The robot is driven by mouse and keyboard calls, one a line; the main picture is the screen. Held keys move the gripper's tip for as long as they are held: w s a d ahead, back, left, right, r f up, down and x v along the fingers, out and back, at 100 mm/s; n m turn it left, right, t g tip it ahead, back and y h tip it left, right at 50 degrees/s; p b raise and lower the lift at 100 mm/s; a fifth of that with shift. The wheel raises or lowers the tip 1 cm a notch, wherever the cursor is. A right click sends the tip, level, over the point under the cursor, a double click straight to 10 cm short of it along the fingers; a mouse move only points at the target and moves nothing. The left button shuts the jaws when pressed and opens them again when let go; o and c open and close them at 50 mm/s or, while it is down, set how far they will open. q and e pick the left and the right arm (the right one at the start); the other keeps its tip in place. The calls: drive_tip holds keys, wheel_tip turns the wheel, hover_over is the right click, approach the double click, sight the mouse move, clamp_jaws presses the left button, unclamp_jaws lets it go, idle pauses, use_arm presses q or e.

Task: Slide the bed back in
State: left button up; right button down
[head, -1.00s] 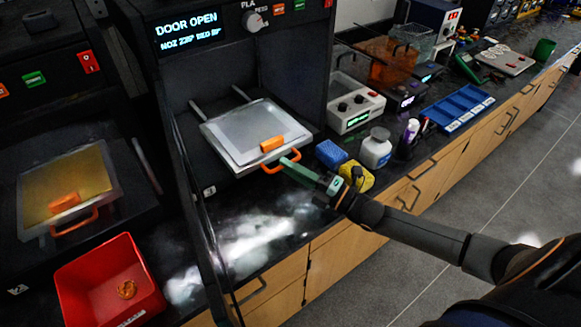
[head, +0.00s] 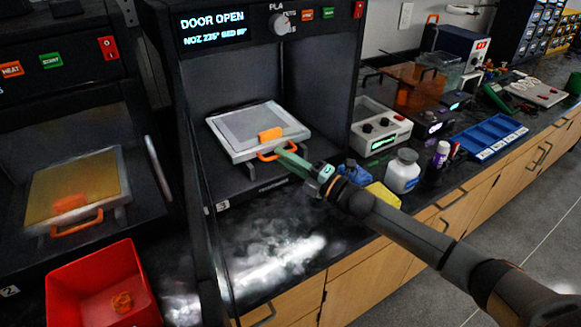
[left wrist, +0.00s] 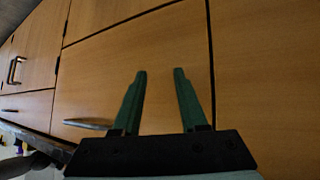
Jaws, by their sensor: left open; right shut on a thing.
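The printer bed (head: 258,130) is a pale plate with an orange block (head: 270,134) on it and an orange handle (head: 268,156) at its front. It sits inside the open printer (head: 270,60), whose display reads DOOR OPEN. My right gripper (head: 290,157) is shut on the orange handle, its arm reaching in from the right. The fingertips partly hide the handle's right end. My left gripper (left wrist: 155,100) shows in the left wrist view, open and empty, in front of wooden cabinet fronts. It is not in the head view.
A second printer with a yellowish bed (head: 75,188) stands at left, above a red bin (head: 105,285) holding an orange piece. A white bottle (head: 403,172), yellow sponge (head: 383,196) and blue tray (head: 489,138) are on the counter at right.

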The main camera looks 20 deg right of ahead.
drive_tip(key=shift+w+d+r, duration=0.1)
drive_tip(key=shift+w+r, duration=0.05)
drive_tip(key=c, duration=1.3)
unclamp_jaws()
drive_tip(key=shift+c, duration=0.2)
drive_tip(key=shift+o, duration=1.4)
drive_tip(key=shift+w, duration=0.2)
drive_tip(key=shift+o, duration=0.7)
drive_tip(key=shift+s, duration=0.1)
drive_tip(key=shift+s+d+f, duration=0.15)
drive_tip(key=shift+s+f, duration=0.15)
drive_tip(key=shift+s, duration=0.25)
drive_tip(key=v, duration=0.9)
drive_tip(key=shift+s+d, duration=0.15)
drive_tip(key=shift+s, duration=0.05)
drive_tip(key=shift+v, duration=0.9)
